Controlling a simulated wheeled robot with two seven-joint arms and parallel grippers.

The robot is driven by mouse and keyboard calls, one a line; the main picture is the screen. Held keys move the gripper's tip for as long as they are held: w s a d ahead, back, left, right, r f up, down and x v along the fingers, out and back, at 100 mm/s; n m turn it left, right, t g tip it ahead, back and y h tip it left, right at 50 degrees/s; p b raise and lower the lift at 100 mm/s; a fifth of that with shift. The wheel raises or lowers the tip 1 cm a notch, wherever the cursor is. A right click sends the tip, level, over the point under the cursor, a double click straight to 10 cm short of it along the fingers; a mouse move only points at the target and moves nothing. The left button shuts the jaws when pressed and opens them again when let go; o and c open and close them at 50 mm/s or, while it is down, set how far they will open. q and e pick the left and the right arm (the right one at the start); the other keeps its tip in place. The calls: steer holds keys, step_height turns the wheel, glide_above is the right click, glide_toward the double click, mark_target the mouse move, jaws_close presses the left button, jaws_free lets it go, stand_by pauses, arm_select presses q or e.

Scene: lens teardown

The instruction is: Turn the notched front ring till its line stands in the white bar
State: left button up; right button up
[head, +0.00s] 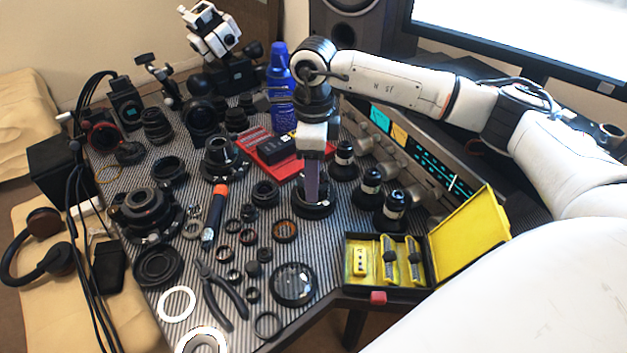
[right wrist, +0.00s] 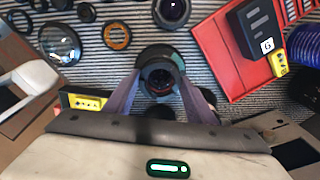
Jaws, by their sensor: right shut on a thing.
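A dark lens (head: 314,208) stands on the striped mat near the middle of the table. My right gripper (head: 313,196) points straight down over it, and its fingers reach the lens top. In the right wrist view the two fingers (right wrist: 160,80) stand on either side of the round lens front (right wrist: 161,77), shut on its front ring. The glass shows dark with a reddish tint between the fingers. The ring's notches, its line and the white bar are too small or hidden to make out. My left gripper is not in view.
A red tray (head: 264,150) with a black block lies just behind. Several dark cylinders (head: 370,187) stand close on the right. An open yellow case (head: 385,284) is at the front right. Loose rings, pliers (head: 222,293) and lenses crowd the left. A blue bottle (head: 280,80) stands behind.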

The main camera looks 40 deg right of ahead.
steer(key=m+p, duration=0.1)
steer(key=m, duration=0.4)
steer(key=o, duration=1.5)
step_height(320, 180, up, 10)
steer(key=shift+r, duration=0.2)
